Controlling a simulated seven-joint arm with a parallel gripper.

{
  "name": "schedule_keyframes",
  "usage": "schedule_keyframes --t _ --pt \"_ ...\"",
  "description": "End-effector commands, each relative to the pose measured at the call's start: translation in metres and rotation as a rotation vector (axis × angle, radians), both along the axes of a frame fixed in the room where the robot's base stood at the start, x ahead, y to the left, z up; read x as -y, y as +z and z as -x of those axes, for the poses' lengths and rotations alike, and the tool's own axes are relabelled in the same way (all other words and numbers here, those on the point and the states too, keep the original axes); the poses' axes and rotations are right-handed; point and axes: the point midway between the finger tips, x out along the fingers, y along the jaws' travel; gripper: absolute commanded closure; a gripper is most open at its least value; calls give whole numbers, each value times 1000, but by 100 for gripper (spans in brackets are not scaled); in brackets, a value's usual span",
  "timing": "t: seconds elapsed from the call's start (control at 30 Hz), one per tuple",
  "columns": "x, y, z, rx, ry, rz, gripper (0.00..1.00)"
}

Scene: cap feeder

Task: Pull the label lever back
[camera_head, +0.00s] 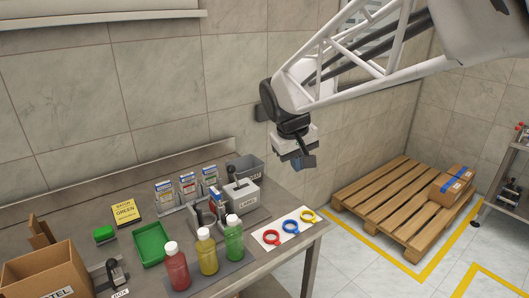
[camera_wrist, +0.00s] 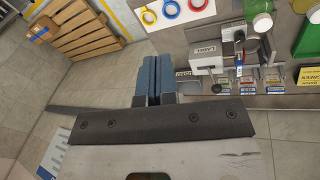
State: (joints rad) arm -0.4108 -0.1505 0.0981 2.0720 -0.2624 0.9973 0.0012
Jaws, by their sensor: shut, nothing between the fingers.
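The label machine (camera_head: 243,197) is a pale grey box marked LABEL on the metal bench, behind the green bottle. A thin upright part with a dark top (camera_head: 236,178) stands at it and looks like its lever; I cannot tell its position clearly. My gripper (camera_head: 304,162) hangs in the air to the right of the machine, above the bench's right end, and touches nothing. Its blue-grey fingers (camera_wrist: 154,78) are together and empty.
Red (camera_head: 176,268), yellow (camera_head: 207,252) and green (camera_head: 234,238) bottles stand in front of the machine. Coloured rings (camera_head: 290,226) lie on a white card to the right. A grey bin (camera_head: 247,168) and small boxes (camera_head: 188,185) stand behind. A pallet (camera_head: 400,205) lies on the floor.

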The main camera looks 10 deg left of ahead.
Motion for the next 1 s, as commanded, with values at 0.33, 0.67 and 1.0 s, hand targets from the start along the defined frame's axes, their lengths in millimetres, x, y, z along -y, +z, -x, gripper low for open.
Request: schedule_keyframes --t 0.33,0.67,1.0 --pt "-78 -8 -43 -1 120 58 100" --pt "-159 -23 -74 5 231 113 100" --pt "-246 -43 -94 16 341 166 100"
